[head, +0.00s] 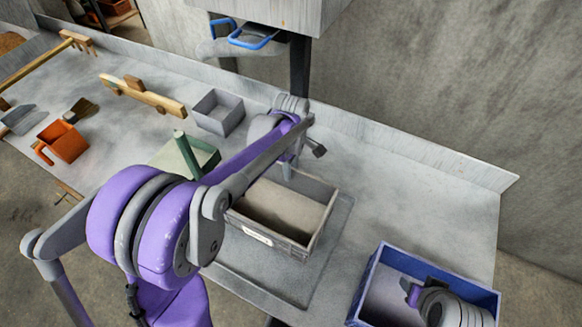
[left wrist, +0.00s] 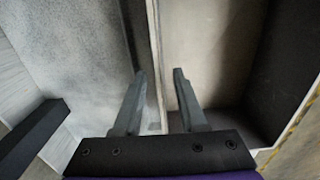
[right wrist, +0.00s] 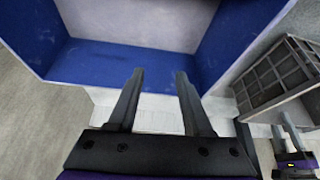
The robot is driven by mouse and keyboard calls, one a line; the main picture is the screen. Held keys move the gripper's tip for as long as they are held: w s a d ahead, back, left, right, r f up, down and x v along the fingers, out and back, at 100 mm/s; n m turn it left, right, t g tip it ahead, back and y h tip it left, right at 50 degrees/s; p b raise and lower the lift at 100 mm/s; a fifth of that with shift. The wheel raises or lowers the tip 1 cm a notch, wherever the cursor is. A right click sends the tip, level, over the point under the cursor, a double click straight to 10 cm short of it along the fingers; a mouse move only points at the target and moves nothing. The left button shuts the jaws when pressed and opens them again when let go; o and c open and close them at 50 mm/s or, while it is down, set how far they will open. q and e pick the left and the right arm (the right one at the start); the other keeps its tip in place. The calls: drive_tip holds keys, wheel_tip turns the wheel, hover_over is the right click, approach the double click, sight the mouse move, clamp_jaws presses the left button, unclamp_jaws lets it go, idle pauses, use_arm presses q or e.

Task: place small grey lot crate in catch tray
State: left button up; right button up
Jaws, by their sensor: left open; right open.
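The grey lot crate (head: 274,240), with a pale label on its near side, stands upright on a flat grey tray (head: 323,272) that looks like the catch tray. Its slatted outer side shows in the right wrist view (right wrist: 275,78). My left gripper (head: 290,168) is at the crate's far rim. In the left wrist view its open fingers (left wrist: 159,75) straddle the crate's wall (left wrist: 155,50); contact cannot be told. My right gripper (head: 412,292) is open at the blue bin (head: 374,281), with nothing between its fingers (right wrist: 160,75). My left arm hides part of the crate.
A smaller grey open box (head: 218,112), a pale green-edged tray (head: 206,158), an orange container (head: 63,142) and wooden tools (head: 143,93) lie to the left. A grey housing (head: 265,12) hangs above the back edge.

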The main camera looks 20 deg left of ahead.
use_arm(q)
drive_tip(key=shift+r, duration=0.15)
drive_tip(key=shift+r, duration=0.3)
wheel_tip(320, 180, up, 11)
drive_tip(key=p, duration=0.1)
drive_tip(key=s+f+m+t, duration=0.1)
drive_tip(key=s+f+m, duration=0.1)
drive_tip(key=s+m, duration=0.3)
drive_tip(key=s+d+f+m+t, duration=0.1)
drive_tip(key=s+f+m+t, duration=0.1)
drive_tip(key=s+m, duration=0.3)
drive_tip(key=s+d+f+m+t, duration=0.1)
drive_tip(key=s+f+m+t, duration=0.1)
drive_tip(key=s+m, duration=0.4)
drive_tip(key=shift+s+d+f, duration=0.15)
drive_tip(key=shift+s, duration=0.7)
drive_tip(key=shift+s+d+f, duration=0.1)
drive_tip(key=shift+s+f, duration=0.05)
drive_tip(key=shift+s, duration=0.7)
drive_tip(key=shift+s+f+m, duration=0.35)
drive_tip(key=shift+m, duration=0.25)
drive_tip(key=shift+c, duration=0.3)
